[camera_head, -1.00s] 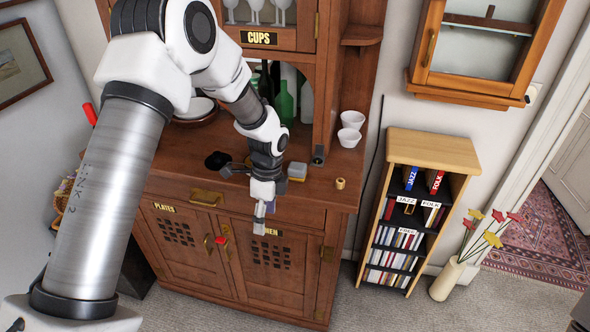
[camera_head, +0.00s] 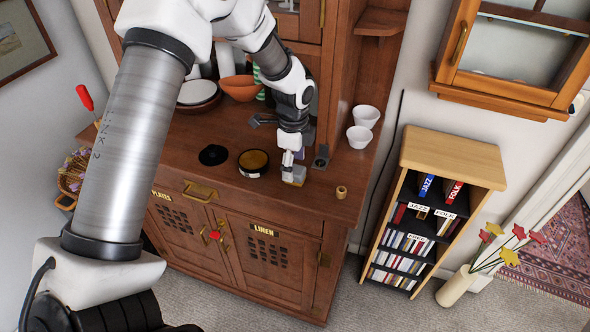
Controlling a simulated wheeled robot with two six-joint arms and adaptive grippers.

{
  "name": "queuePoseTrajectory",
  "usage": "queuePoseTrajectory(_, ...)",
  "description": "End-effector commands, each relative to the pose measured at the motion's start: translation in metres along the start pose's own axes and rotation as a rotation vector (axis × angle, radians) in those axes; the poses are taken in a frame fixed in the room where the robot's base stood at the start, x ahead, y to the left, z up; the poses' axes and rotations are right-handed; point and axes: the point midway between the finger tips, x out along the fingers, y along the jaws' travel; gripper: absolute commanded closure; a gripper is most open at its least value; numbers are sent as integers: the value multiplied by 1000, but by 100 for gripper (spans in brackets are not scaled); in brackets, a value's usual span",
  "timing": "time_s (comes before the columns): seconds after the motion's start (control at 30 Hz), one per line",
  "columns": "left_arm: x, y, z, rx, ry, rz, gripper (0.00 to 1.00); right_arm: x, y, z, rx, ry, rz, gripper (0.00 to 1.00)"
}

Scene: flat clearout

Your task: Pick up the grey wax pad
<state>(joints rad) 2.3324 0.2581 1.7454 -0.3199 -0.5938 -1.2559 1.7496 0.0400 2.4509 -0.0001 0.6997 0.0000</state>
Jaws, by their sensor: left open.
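The grey wax pad (camera_head: 298,173), a small grey block with a yellowish lower part, lies on the wooden sideboard top near its front edge. My left gripper (camera_head: 290,171) is open and reaches down right at the pad. Its fingers cover part of the pad, and I cannot tell whether they touch it. My right gripper is not in view.
An open round tin with yellow-brown contents (camera_head: 253,161) and a black disc (camera_head: 213,155) lie left of the pad. A small wooden spool (camera_head: 341,192) and white cups (camera_head: 360,136) are to the right. A bookcase (camera_head: 447,158) stands beyond the sideboard.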

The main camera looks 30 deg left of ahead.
Motion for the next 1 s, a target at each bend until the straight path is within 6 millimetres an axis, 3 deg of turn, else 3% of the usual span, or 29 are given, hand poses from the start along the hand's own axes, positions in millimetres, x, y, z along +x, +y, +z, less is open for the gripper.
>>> queuePoseTrajectory(0.13, 22, 2, 0, -1, -1, 3, 27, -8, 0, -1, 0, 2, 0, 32)
queuePoseTrajectory(0.37, 27, 1, 0, -1, 0, 0, 27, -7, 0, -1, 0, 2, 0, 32)
queuePoseTrajectory(0.5, 26, 1, 0, 0, 0, 0, 73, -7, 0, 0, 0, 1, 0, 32)
queuePoseTrajectory(0.57, 27, 1, 0, 0, 0, 1, 92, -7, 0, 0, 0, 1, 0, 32)
queuePoseTrajectory(1.0, 24, 1, 0, -1, 0, 1, 92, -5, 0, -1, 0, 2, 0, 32)
